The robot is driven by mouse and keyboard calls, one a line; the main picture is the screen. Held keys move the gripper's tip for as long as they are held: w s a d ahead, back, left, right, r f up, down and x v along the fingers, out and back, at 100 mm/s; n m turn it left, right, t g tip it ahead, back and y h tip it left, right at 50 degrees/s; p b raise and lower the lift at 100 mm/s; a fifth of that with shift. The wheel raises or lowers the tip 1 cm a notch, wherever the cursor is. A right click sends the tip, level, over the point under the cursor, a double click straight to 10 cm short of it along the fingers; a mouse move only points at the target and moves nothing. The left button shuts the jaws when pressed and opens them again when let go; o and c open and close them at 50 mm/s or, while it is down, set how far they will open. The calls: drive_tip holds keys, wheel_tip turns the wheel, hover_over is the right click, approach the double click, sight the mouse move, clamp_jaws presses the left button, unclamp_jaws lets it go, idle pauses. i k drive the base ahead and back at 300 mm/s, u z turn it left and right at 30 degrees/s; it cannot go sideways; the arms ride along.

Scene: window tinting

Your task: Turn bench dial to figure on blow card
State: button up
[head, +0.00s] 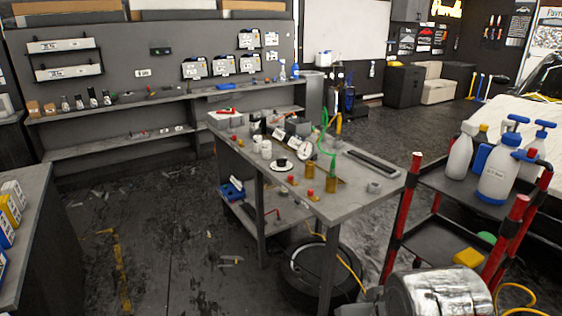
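A grey workbench (345,202) stands in the middle of the head view. On its top, near the front left, is a round white plate with a dark knob (283,164), which looks like the bench dial; its marks are too small to read. A round white gauge face (305,149) stands upright just behind it to the right. Small white cards (279,133) stand behind the dial; their writing is too small to read, so I cannot tell which is the blow card.
Two brass-coloured cylinders (309,170) and red-topped pieces (292,182) stand near the dial. A red-posted cart (425,185) with spray bottles (497,170) is close on the right. A black round tub (315,275) and yellow hose (345,260) lie below. The floor (170,240) at left is open, with scraps.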

sight(280, 163)
drive_tip(key=u, duration=0.4)
drive_tip(key=i, duration=0.85)
drive_tip(key=u, duration=0.6)
drive_tip(key=i, duration=1.4)
drive_tip(key=z, duration=0.4)
drive_tip(key=i, duration=0.55)
drive_tip(key=z, duration=0.25)
